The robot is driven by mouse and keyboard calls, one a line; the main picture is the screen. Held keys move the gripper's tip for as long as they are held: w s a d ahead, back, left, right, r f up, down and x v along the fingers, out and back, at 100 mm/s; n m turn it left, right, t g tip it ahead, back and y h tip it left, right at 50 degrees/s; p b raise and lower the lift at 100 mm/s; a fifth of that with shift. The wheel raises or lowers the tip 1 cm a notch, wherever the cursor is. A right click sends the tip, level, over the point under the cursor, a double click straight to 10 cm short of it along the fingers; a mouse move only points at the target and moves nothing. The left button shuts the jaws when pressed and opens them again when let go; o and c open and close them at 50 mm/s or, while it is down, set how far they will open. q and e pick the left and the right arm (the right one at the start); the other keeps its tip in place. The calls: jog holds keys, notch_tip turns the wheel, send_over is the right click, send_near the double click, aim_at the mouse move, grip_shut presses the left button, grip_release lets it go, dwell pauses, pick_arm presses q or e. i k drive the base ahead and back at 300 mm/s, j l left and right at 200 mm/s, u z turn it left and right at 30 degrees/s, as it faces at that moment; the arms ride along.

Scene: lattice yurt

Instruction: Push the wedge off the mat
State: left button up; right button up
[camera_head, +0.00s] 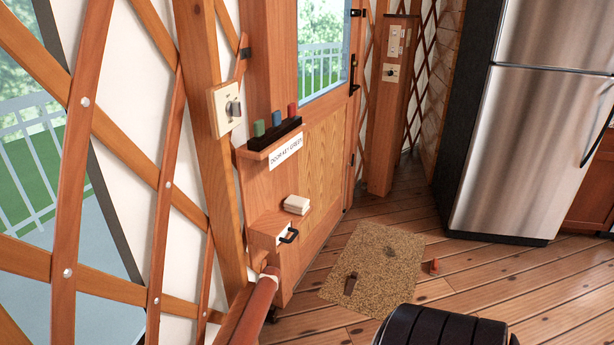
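The mat (375,240) is a speckled tan rectangle lying flat on the plank floor in front of the door. A small dark brown wedge (351,283) is on the mat, near its front left part. A small dark patch (390,251) shows near the mat's middle; I cannot tell whether it is an object or a mark. Neither of my grippers is in view.
A small orange-red object (435,266) is on the floor just right of the mat. A wooden door (328,130) stands behind, with a fridge (540,120) at right. A drawer box (272,232) with a black handle is left of the mat. Floor right of the mat is mostly clear.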

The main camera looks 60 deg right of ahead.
aim_at(348, 290)
jog(key=i+l+u, duration=0.1)
jog(key=l+u, duration=0.15)
jog(key=u, duration=0.15)
jog(key=l+u, duration=0.25)
jog(key=u, duration=0.15)
jog(key=l+z, duration=0.45)
jog(key=l, duration=0.2)
jog(key=i+l+z, duration=0.15)
jog(key=l+z, duration=0.3)
jog(key=l, duration=0.15)
jog(key=l+z, duration=0.65)
jog(key=z, duration=0.2)
jog(key=l+z, duration=0.45)
jog(key=i+l+z, duration=0.15)
jog(key=z, duration=0.25)
